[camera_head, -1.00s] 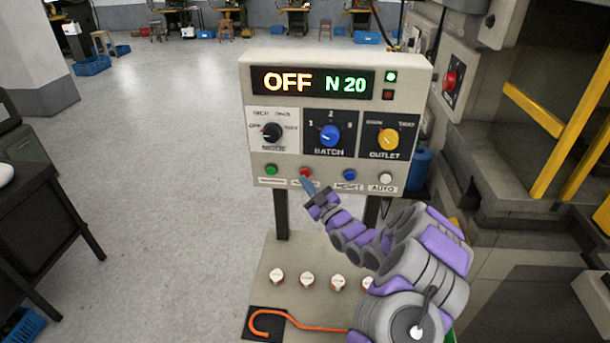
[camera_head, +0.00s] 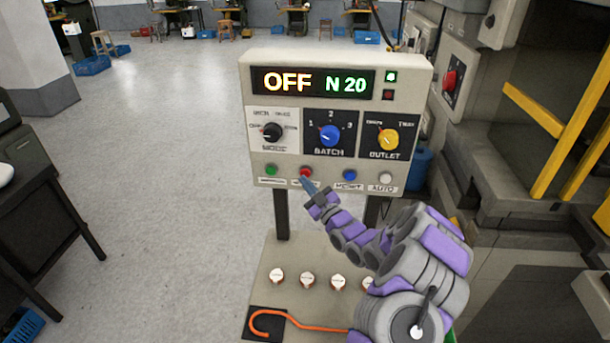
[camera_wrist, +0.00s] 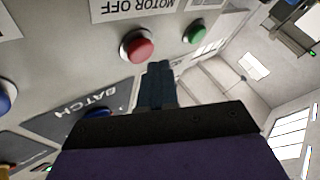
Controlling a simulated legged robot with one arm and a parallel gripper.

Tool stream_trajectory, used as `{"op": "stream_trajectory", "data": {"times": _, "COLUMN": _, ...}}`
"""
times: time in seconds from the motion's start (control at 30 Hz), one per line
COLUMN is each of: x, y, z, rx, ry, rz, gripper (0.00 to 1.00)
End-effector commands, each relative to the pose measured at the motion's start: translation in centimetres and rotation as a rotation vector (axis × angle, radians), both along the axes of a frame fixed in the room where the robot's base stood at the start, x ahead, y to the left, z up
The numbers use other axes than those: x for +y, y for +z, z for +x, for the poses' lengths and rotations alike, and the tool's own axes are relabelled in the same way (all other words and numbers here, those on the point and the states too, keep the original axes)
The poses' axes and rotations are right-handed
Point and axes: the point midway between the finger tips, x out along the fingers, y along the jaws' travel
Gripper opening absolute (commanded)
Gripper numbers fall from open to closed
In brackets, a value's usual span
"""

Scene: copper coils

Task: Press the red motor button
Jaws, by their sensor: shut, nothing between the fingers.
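The red motor button (camera_head: 305,172) is in the bottom row of the control panel (camera_head: 340,98), between a green button (camera_head: 271,170) and a blue button (camera_head: 349,175). In the wrist view the red button (camera_wrist: 137,47) is beside a "MOTOR OFF" label (camera_wrist: 130,8). My gripper (camera_head: 306,183) is shut and empty, its tips just below the red button. In the wrist view its closed fingers (camera_wrist: 158,75) lie close to the red button; I cannot tell whether they touch it. The display (camera_head: 313,82) reads "OFF N 20".
Above the buttons are a black mode knob (camera_head: 271,132), a blue batch knob (camera_head: 330,136) and a yellow outlet knob (camera_head: 388,139). A white button (camera_head: 386,179) is at the right. Machinery with yellow bars (camera_head: 570,125) stands right.

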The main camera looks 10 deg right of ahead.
Motion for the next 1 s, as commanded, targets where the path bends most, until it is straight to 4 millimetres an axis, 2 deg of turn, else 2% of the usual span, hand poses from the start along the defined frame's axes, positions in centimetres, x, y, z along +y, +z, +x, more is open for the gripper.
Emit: {"op": "stream_trajectory", "data": {"times": 1.0, "x": -0.33, "y": 0.11, "z": 1.02, "rx": 0.000, "ry": 0.001, "rz": -0.001, "gripper": 0.00}}
